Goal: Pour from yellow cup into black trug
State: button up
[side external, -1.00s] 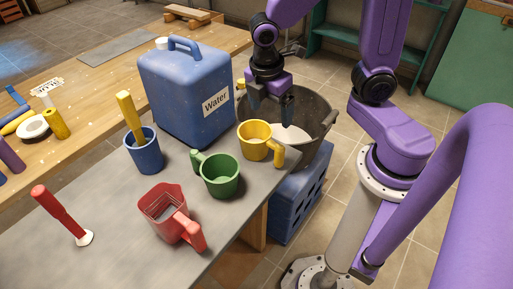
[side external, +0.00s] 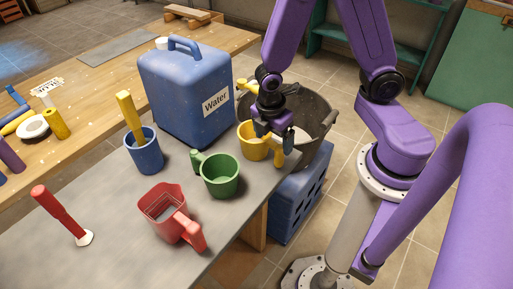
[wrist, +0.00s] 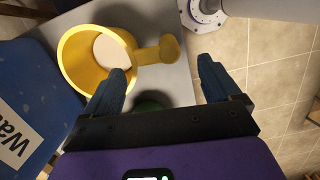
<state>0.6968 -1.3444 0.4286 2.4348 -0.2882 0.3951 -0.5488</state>
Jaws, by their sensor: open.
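The yellow cup (side external: 250,146) stands upright on the grey table near its right edge, with its handle towards the right. In the wrist view the yellow cup (wrist: 73,75) shows white contents inside, and its handle (wrist: 158,51) points towards the space ahead of my fingers. My gripper (side external: 271,133) is just above the cup's handle side. In the wrist view my gripper (wrist: 160,85) is open and empty, its two blue fingertips on either side of the handle's line. The black trug (side external: 318,113) stands behind my gripper on a blue crate, partly hidden by my arm.
A green cup (side external: 220,176) stands close in front of the yellow cup. A blue water canister (side external: 180,90) stands just left and behind. A red jug (side external: 168,208) and a blue cup (side external: 144,155) holding a yellow tool are further left.

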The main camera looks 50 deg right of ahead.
aim_at(275, 145)
jog(key=f, duration=0.1)
jog(key=d+f, duration=0.1)
jog(key=f, duration=0.1)
jog(key=shift+f, duration=0.15)
jog(key=shift+d+f, duration=0.1)
jog(key=shift+f, duration=0.75)
jog(key=c, duration=1.2)
jog(key=shift+r, duration=0.15)
jog(key=shift+r, duration=4.9)
